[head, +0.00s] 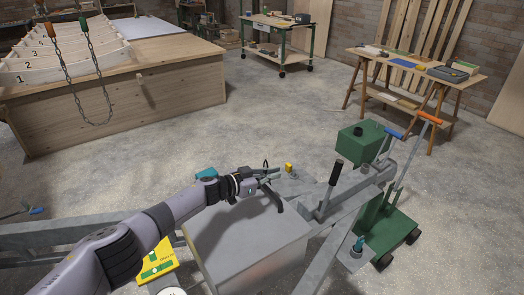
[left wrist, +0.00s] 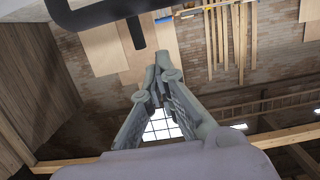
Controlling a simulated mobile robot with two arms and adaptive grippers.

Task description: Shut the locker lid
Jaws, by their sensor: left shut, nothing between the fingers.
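The locker (head: 262,262) is a grey metal box on the trailer frame, at the bottom centre of the head view. Its lid (head: 222,238) looks like a flat panel lying over the box, with my arm's shadow on it. I cannot tell whether a small gap is left at its edge. My left gripper (head: 279,190) is over the far edge of the lid, shut and empty; whether it touches the lid is unclear. Its fingers (left wrist: 161,72) meet at the tips in the left wrist view. My right gripper is in neither view.
Right of the locker is the trailer's grey drawbar (head: 345,190) with upright levers and a green box (head: 362,140). A yellow plate (head: 157,262) is left of the locker. A workbench (head: 420,72) and a wheeled cart (head: 277,45) stand farther back across clear floor.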

